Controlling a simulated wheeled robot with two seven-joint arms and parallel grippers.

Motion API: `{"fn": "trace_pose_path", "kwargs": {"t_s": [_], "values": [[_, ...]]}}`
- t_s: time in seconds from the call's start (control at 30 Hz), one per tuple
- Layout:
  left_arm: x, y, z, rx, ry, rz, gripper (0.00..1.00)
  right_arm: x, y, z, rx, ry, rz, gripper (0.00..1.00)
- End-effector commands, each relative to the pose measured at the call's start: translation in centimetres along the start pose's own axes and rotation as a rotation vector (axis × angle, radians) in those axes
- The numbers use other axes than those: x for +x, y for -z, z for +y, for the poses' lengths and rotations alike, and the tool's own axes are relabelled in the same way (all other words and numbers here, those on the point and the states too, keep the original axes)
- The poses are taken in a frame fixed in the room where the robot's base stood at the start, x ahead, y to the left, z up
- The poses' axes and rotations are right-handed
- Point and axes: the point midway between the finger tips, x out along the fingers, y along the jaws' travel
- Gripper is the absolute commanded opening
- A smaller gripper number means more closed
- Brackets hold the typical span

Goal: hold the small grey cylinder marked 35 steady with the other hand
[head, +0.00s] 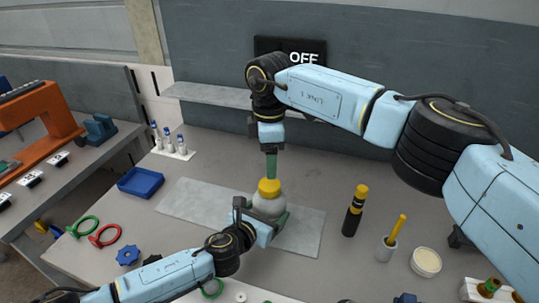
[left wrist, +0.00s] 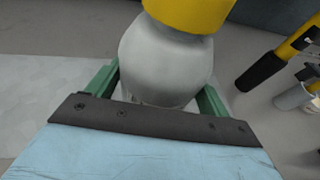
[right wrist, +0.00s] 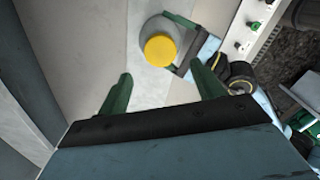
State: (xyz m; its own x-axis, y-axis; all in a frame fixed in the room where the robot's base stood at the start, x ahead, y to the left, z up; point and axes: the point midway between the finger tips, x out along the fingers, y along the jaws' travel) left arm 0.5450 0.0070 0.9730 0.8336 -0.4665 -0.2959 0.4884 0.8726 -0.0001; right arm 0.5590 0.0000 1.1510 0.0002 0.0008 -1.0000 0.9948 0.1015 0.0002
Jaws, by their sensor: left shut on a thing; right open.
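The small grey cylinder (head: 268,206) has a rounded shoulder and a yellow cap (head: 269,187). It stands upright on the light grey mat (head: 190,203). No number 35 can be read on it. My left gripper (head: 264,216) is shut around its body, with a green finger on either side, as the left wrist view shows the cylinder (left wrist: 165,65). My right gripper (head: 271,165) points down above the yellow cap. In the right wrist view its green fingers (right wrist: 165,92) are open and empty, and the cap (right wrist: 160,50) lies beyond them, apart from them.
A black and yellow tool (head: 354,210) and a cup (head: 386,249) with a yellow stick stand at right, near a round cream tub (head: 425,262). A blue tray (head: 140,182) and a rack of vials (head: 172,147) are at left. A shelf (head: 215,96) runs behind.

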Motion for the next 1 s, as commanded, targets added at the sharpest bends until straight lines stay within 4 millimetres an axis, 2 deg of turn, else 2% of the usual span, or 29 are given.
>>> {"fn": "trace_pose_path", "kwargs": {"t_s": [0.17, 0.4, 0.6, 1.0], "values": [[0.0, 0.2, 0.0, 0.001, -0.001, 0.003, 0.16, 1.3, 0.0, -0.1, 0.026, 0.003, -0.002, 0.67], [0.0, 0.2, 0.0, 0.001, -0.001, 0.003, 0.16, 5.1, 0.0, -0.1, 0.026, 0.004, -0.001, 0.67], [0.0, 0.2, 0.0, 0.001, -0.001, 0.003, 0.16, 7.4, 0.0, -0.1, 0.024, 0.003, -0.001, 0.67], [0.0, 0.2, 0.0, 0.001, -0.001, 0.003, 0.16, 8.0, 0.0, 0.0, 0.023, 0.000, -0.001, 0.66]]}}
